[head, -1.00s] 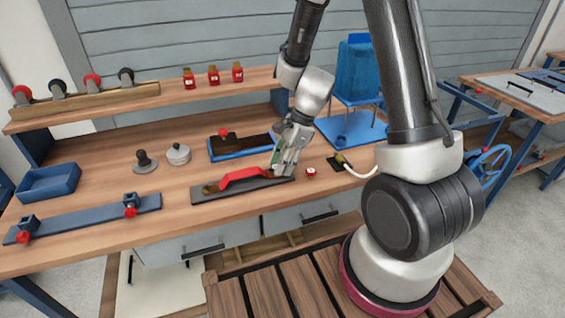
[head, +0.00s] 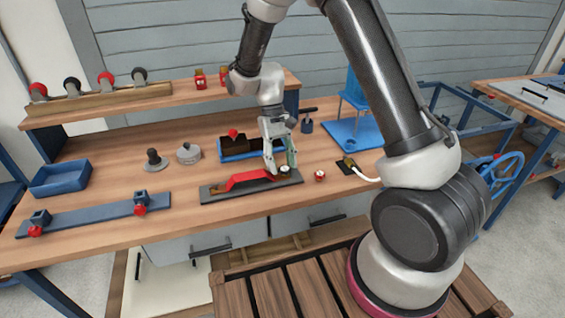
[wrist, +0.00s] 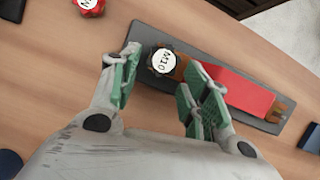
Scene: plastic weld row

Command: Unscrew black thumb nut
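The black thumb nut (wrist: 163,60) has a white top marked M10 and sits near one end of a grey plate (wrist: 275,122). A red bar (wrist: 237,90) lies along the plate, on a brown piece. In the head view the nut (head: 284,171) is at the right end of the plate (head: 214,191), close to the red bar (head: 247,180). My gripper (wrist: 160,68) is open, its green-padded fingers on either side of the nut with gaps showing. In the head view my gripper (head: 281,160) points down over the nut; contact cannot be told there.
A red labelled nut (head: 320,176) stands just right of the plate. A blue tray with dark blocks (head: 238,152) lies behind, and a black pad with a white cable (head: 352,168) to the right. A blue bin (head: 60,178) is far left.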

